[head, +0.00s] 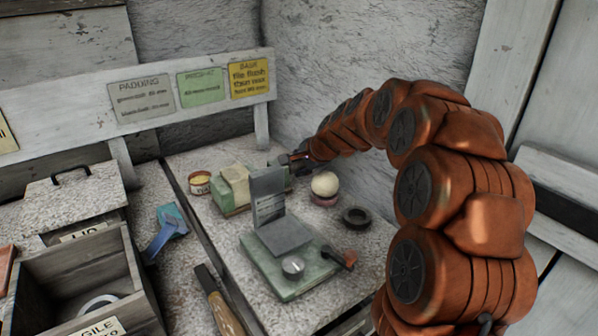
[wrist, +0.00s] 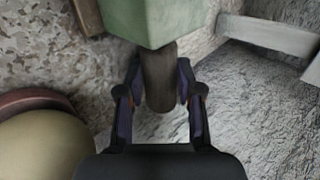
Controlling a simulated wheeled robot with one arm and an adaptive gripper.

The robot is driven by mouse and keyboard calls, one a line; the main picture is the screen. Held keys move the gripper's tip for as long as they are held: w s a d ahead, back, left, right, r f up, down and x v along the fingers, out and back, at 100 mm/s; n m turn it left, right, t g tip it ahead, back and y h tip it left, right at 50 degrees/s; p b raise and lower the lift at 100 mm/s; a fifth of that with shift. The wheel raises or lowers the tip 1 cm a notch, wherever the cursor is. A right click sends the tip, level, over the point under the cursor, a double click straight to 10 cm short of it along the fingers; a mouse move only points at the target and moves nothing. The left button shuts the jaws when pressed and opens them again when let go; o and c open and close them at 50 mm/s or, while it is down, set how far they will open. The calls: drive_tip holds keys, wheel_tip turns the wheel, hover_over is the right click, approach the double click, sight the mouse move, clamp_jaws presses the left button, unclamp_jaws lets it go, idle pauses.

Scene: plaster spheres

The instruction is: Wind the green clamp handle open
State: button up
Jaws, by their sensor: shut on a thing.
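A green clamp (head: 231,207) with a pale block in it stands at the back of the bench, partly hidden behind an upright grey plate. In the wrist view its green body (wrist: 172,22) is at the top, and a dark rounded handle (wrist: 159,82) projects from it towards me. My gripper (head: 292,158) reaches the clamp's right side from above right. In the wrist view my gripper (wrist: 160,92) has one finger on each side of the handle and is shut on it. The handle is too small to make out in the head view.
A cream plaster sphere (head: 325,183) rests on a pinkish ring right of the clamp, close to my gripper. A dark ring (head: 356,217) lies nearby. A green-based fixture (head: 290,277) with a grey plate, knob and red-brown lever stands in front.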

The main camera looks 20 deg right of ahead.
sight(300, 163)
drive_tip(key=shift+f+t, duration=0.1)
drive_tip(key=shift+t, duration=0.2)
idle(0.4)
drive_tip(key=o, duration=1.2)
drive_tip(key=shift+c, duration=0.2)
wheel_tip(300, 163, up, 10)
drive_tip(key=shift+r, duration=0.1)
